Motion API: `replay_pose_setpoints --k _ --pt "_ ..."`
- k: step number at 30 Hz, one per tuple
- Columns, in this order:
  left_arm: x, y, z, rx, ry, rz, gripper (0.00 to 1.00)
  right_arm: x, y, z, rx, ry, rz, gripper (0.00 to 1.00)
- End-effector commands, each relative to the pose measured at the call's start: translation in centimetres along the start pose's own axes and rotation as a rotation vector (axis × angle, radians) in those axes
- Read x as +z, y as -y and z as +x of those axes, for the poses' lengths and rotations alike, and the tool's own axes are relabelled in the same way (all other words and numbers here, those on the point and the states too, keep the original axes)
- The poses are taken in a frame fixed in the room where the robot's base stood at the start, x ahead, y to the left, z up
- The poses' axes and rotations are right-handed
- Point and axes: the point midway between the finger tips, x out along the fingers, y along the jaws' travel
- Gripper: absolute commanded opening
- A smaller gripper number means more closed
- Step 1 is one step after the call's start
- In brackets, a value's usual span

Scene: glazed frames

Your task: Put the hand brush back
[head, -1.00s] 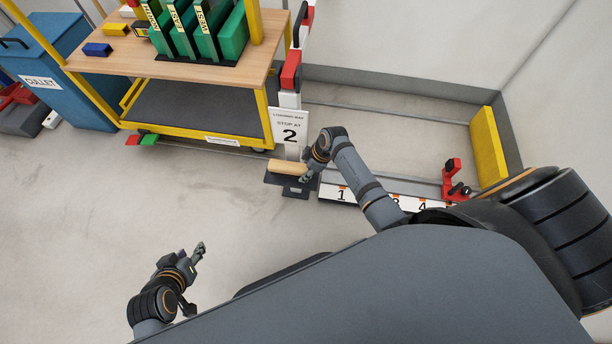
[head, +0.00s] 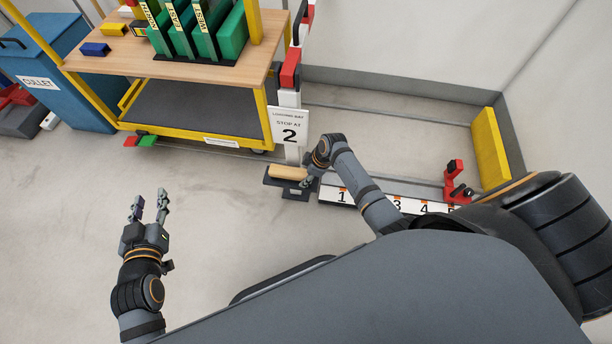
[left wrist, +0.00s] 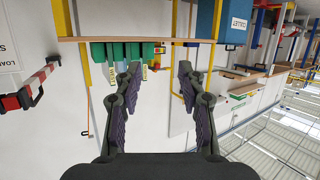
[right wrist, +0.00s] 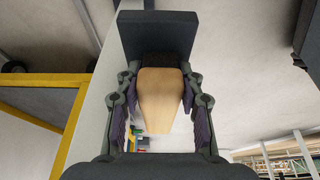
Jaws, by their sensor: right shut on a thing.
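The hand brush shows as a pale wooden handle (head: 288,172) by the base of the loading bay sign.
A yellow-framed trolley (head: 190,143) with green panels stands behind. A numbered strip (head: 336,196) and a red stop (head: 455,180) lie to the right. A blue cullet bin (head: 70,90) is at left.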

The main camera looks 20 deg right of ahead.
Motion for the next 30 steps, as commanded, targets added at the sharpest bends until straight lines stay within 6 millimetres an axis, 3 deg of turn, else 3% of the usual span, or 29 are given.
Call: replay_pose_setpoints --k 10,11,15,26,28,30 --pt "-0.7 0.0 0.1 -0.001 -0.029 0.003 0.40 0.0 0.0 0.2 0.001 -0.001 0.000 0.00" --pt "-0.8 0.0 0.1 -0.001 -0.032 0.003 0.40 0.1 0.0 0.2 0.000 -0.001 0.000 0.42" --pt "-0.9 0.0 0.1 -0.001 -0.035 0.003 0.40 0.1 0.0 0.2 0.000 0.000 0.000 0.60" --pt "-0.9 0.0 0.1 0.000 -0.027 0.003 0.40 0.0 0.0 0.0 0.000 0.000 0.000 0.60" --pt "0.1 0.0 -0.1 0.001 0.010 0.000 0.40 0.0 0.0 -0.2 0.000 0.000 0.000 0.60" --pt "2.3 -0.1 -0.5 0.002 0.087 -0.007 0.40 0.0 0.0 -0.5 0.000 0.000 0.000 0.60"
